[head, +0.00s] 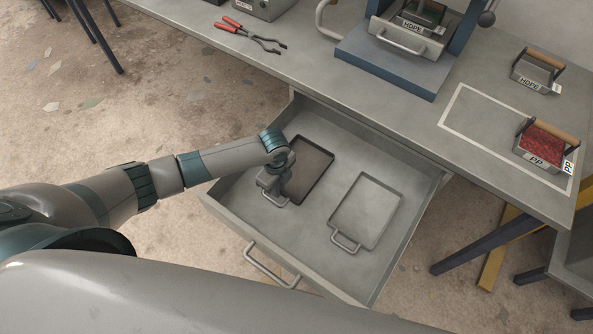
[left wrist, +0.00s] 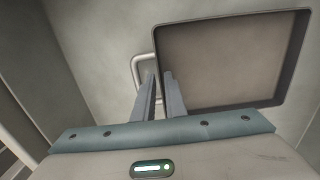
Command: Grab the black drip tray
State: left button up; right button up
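The black drip tray (head: 312,166) is a dark, shallow rectangular tray with a grey loop handle. It lies in the left part of the open drawer, its handle towards the drawer front. In the left wrist view the tray (left wrist: 225,60) fills the upper right, with its handle (left wrist: 137,72) at its left edge. My left gripper (head: 272,188) is at the handle end, pointing down. Its two fingers (left wrist: 160,78) stand a narrow gap apart at the handle and tray rim; I see nothing clearly clamped. The fingers hide part of the handle. My right gripper is not in view.
A light grey tray (head: 367,208) with a similar handle lies to the right in the drawer (head: 340,277). The workbench (head: 310,60) overhangs the drawer's back. On it are red-handled pliers (head: 250,36), a blue-framed press (head: 400,62) and labelled bins (head: 541,148).

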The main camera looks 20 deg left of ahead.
pick_arm(q)
grip_shut()
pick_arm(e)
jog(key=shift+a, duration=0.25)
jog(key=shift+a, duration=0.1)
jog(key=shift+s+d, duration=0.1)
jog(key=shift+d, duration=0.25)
pick_arm(q)
jog(key=shift+r, duration=0.1)
dwell(0.6)
